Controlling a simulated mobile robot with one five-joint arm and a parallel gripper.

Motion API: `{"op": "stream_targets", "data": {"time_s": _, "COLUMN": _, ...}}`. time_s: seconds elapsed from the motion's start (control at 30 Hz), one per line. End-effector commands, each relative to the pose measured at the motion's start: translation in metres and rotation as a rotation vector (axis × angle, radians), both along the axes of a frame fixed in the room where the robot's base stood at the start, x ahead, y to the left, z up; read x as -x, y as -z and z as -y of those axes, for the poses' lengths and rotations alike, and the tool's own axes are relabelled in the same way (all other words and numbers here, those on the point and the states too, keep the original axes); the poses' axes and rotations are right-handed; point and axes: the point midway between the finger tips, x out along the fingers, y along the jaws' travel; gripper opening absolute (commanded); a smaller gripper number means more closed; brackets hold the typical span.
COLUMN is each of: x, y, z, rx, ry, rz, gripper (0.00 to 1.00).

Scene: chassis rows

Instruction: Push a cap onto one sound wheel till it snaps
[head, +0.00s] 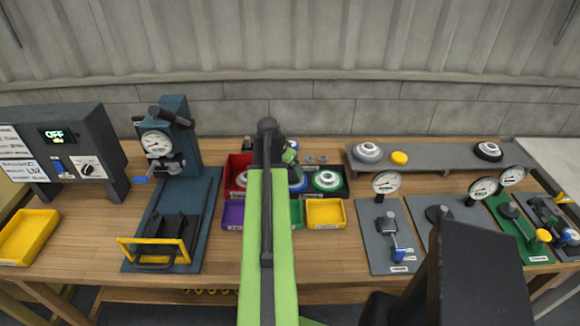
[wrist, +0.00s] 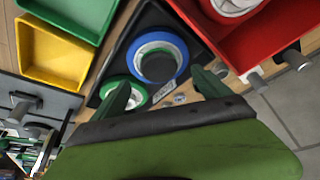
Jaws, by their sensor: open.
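In the wrist view, the two green fingers of my gripper (wrist: 162,90) are apart with nothing between them. A blue-ringed wheel (wrist: 184,53) lies beyond the fingertips in a black tray (wrist: 112,57). A green-ringed wheel (wrist: 136,95) lies beside it, partly behind the left finger. In the head view the green-ringed wheel (head: 327,181) shows clearly, while my arm hides most of the blue-ringed one (head: 299,184). A pale wheel-like part (wrist: 237,4) is in the red bin (wrist: 215,35). I cannot tell which part is a cap or which wheels are sound.
Yellow (head: 325,213) and purple (head: 232,214) bins stand at the bench front. Gauge fixtures (head: 388,235) fill the right. A grey shelf (head: 440,161) holds round parts, one yellow (head: 399,158).

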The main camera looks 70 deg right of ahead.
Motion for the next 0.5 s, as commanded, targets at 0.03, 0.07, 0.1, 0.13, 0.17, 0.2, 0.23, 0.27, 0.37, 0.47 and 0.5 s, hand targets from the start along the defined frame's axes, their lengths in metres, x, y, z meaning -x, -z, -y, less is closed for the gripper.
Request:
{"op": "stream_targets", "data": {"time_s": 0.03, "x": -0.001, "y": -0.025, "z": -0.006, "rx": 0.000, "ry": -0.001, "rz": 0.000, "gripper": 0.87}}
{"op": "stream_targets", "data": {"time_s": 0.07, "x": -0.002, "y": -0.032, "z": -0.009, "rx": 0.000, "ry": -0.001, "rz": 0.000, "gripper": 0.87}}
{"op": "stream_targets", "data": {"time_s": 0.1, "x": -0.003, "y": -0.041, "z": -0.013, "rx": 0.000, "ry": -0.002, "rz": -0.001, "gripper": 0.87}}
{"op": "stream_targets", "data": {"time_s": 0.13, "x": -0.003, "y": -0.048, "z": -0.015, "rx": 0.000, "ry": -0.002, "rz": -0.001, "gripper": 0.87}}
{"op": "stream_targets", "data": {"time_s": 0.17, "x": -0.004, "y": -0.055, "z": -0.018, "rx": 0.000, "ry": -0.002, "rz": -0.001, "gripper": 0.87}}
{"op": "stream_targets", "data": {"time_s": 0.2, "x": -0.005, "y": -0.064, "z": -0.022, "rx": 0.000, "ry": -0.002, "rz": -0.001, "gripper": 0.87}}
{"op": "stream_targets", "data": {"time_s": 0.23, "x": -0.005, "y": -0.071, "z": -0.024, "rx": 0.000, "ry": -0.002, "rz": -0.001, "gripper": 0.87}}
{"op": "stream_targets", "data": {"time_s": 0.27, "x": -0.006, "y": -0.078, "z": -0.027, "rx": 0.000, "ry": -0.002, "rz": -0.001, "gripper": 0.87}}
{"op": "stream_targets", "data": {"time_s": 0.37, "x": -0.008, "y": -0.099, "z": -0.036, "rx": 0.000, "ry": -0.002, "rz": -0.001, "gripper": 0.87}}
{"op": "stream_targets", "data": {"time_s": 0.47, "x": -0.010, "y": -0.114, "z": -0.042, "rx": -0.001, "ry": -0.001, "rz": -0.002, "gripper": 0.87}}
{"op": "stream_targets", "data": {"time_s": 0.5, "x": -0.011, "y": -0.117, "z": -0.044, "rx": -0.001, "ry": -0.001, "rz": -0.002, "gripper": 0.87}}
